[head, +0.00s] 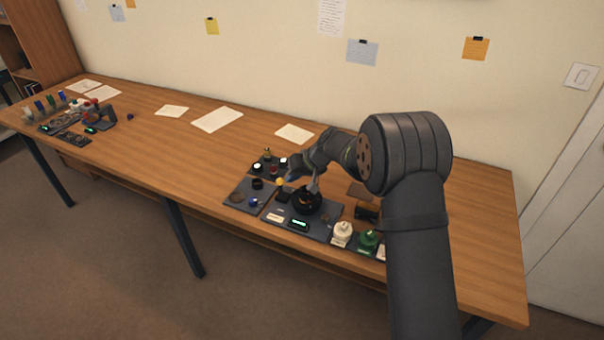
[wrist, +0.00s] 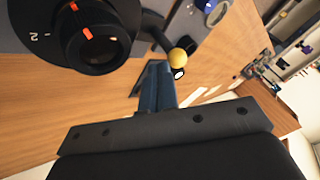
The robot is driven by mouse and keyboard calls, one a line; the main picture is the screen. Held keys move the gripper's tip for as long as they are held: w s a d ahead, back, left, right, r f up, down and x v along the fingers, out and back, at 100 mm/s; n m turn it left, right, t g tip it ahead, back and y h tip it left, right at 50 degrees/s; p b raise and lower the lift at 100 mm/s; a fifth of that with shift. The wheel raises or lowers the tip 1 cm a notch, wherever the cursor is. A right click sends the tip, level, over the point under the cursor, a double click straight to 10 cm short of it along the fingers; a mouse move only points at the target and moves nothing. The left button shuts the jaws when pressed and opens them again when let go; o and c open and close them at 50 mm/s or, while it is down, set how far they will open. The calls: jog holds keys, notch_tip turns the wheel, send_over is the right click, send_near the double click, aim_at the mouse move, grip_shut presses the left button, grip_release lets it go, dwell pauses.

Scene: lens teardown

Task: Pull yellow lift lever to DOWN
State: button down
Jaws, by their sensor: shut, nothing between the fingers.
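The yellow lift lever (head: 280,182) shows in the head view as a small yellow knob on the dark panel, just left of my gripper. In the wrist view its round yellow ball (wrist: 177,56) sits on a dark stem, just beyond my fingertips. My gripper (head: 314,187) is shut and empty, over the panel beside the black round lens unit. In the wrist view my gripper (wrist: 158,72) points toward the ball; I cannot tell whether it touches it. No DOWN label is legible.
A black lens unit (head: 306,201) with an orange mark stands close to the lever. A white knob (head: 342,231) and a green knob (head: 368,239) sit at right. A small panel (head: 248,194) with knobs lies at left. The table's middle (head: 190,150) is mostly clear.

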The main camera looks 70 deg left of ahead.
aim_at(280, 188)
jog(key=shift+s, duration=0.15)
dwell(0.3)
jog(key=shift+s+d+y, duration=0.15)
jog(key=shift+y, duration=0.15)
jog(key=shift+s+d+n+t+y, duration=0.35)
jog(key=shift+s+n+t+y, duration=0.05)
jog(key=shift+t, duration=0.2)
jog(key=shift+s+d+y, duration=0.2)
jog(key=shift+d+y, duration=0.05)
jog(key=shift+y, duration=0.05)
jog(key=shift+s+d+f+t, duration=0.1)
jog(key=shift+s+d+t, duration=0.2)
jog(key=shift+s+d, duration=0.2)
jog(key=shift+w+a, duration=0.1)
dwell(1.1)
